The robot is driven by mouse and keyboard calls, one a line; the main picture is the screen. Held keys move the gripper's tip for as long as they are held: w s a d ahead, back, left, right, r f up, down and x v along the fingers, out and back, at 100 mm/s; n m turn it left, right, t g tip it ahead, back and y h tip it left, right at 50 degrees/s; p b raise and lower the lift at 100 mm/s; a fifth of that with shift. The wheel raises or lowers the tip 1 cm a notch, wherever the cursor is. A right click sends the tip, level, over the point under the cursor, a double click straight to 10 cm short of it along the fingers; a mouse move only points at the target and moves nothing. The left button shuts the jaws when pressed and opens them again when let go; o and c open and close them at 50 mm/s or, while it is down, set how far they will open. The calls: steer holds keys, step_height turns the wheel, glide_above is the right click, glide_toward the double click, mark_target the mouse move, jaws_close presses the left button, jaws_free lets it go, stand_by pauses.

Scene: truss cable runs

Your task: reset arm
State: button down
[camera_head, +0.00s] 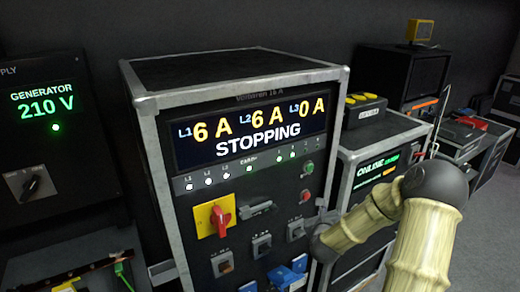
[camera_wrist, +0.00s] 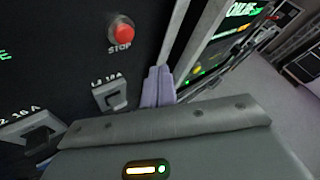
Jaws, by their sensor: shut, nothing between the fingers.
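My gripper (camera_wrist: 158,88) shows in the wrist view with its two pale purple fingers pressed together and nothing between them. In that view it is in front of the right edge of a black power cabinet, right of a breaker switch (camera_wrist: 110,95) and below a red STOP button (camera_wrist: 123,32). I cannot tell whether the fingertips touch the cabinet. In the head view my arm (camera_head: 425,225) comes in from the lower right and bends toward the cabinet's (camera_head: 152,130) right side; the fingers are hard to make out there.
The cabinet's display (camera_head: 250,130) reads 6 A, 6 A, 0 A and STOPPING. A red rotary switch (camera_head: 221,220) on yellow and blue sockets (camera_head: 283,277) are below. A generator panel (camera_head: 45,120) showing 210 V is at left. Another cased unit (camera_head: 372,175) stands close at right.

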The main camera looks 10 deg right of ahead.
steer(key=s+a+n+g+y, duration=0.6)
steer(key=a+n, duration=0.8)
steer(key=n, duration=0.5)
steer(key=s+a+r+n+g, duration=0.1)
steer(key=s+n+g, duration=0.1)
steer(key=s+n, duration=0.6)
steer(key=s+a+r+n+g, duration=0.1)
steer(key=s+a+n+g, duration=0.1)
steer(key=s+n, duration=0.6)
steer(key=s, duration=0.2)
steer(key=shift+s+a+r+g, duration=0.3)
steer(key=shift+s+r+g, duration=0.1)
